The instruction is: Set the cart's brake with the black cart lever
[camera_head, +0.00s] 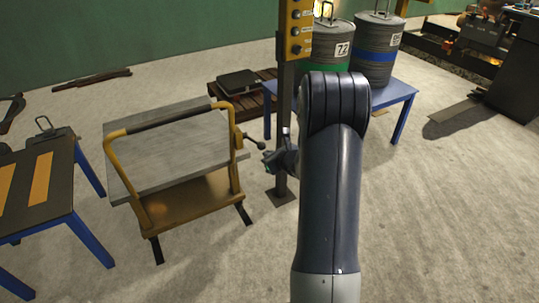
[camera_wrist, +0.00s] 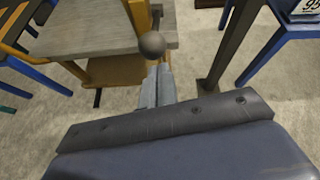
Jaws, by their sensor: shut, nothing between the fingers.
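The cart (camera_head: 185,195) has a yellow frame, a grey slab top and a dark-gripped handle; it stands left of my arm. The black cart lever (camera_head: 255,143) sticks out from the cart's right side and ends in a round knob. In the wrist view the lever's knob (camera_wrist: 152,44) is just beyond my fingertips, near the cart's slab edge. My gripper (camera_head: 267,167) is shut and empty, close to the lever; it also shows in the wrist view (camera_wrist: 156,70). I cannot tell whether the fingertips touch the knob. My arm hides part of the floor right of the cart.
A dark post (camera_head: 284,120) with a yellow button panel (camera_head: 298,28) rises just behind my gripper. A blue table (camera_head: 395,92) with two drums stands behind it. A low table (camera_head: 40,185) with yellow strips is at the left.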

